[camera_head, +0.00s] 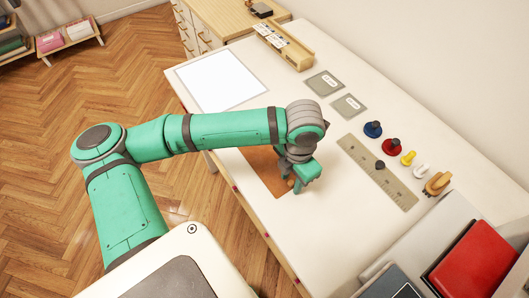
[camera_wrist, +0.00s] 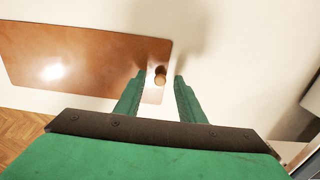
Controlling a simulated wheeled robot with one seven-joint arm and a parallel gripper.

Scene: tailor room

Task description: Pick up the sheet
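My gripper (camera_head: 297,186) is low over the white table, at the right end of a brown, glossy sheet (camera_head: 262,168). In the wrist view the brown sheet (camera_wrist: 75,58) spreads to the left, flat on the table. Whether the knob is fixed to the sheet I cannot tell. My arm hides part of the brown sheet in the head view. A white sheet (camera_head: 220,80) lies flat at the table's far left.
A metal ruler (camera_head: 377,172) lies right of my gripper, with blue (camera_head: 373,129), red (camera_head: 391,146) and yellow (camera_head: 408,158) small items beyond. Two grey cards (camera_head: 323,83) lie farther back. A red book (camera_head: 474,258) is at the right. The table's front edge is close.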

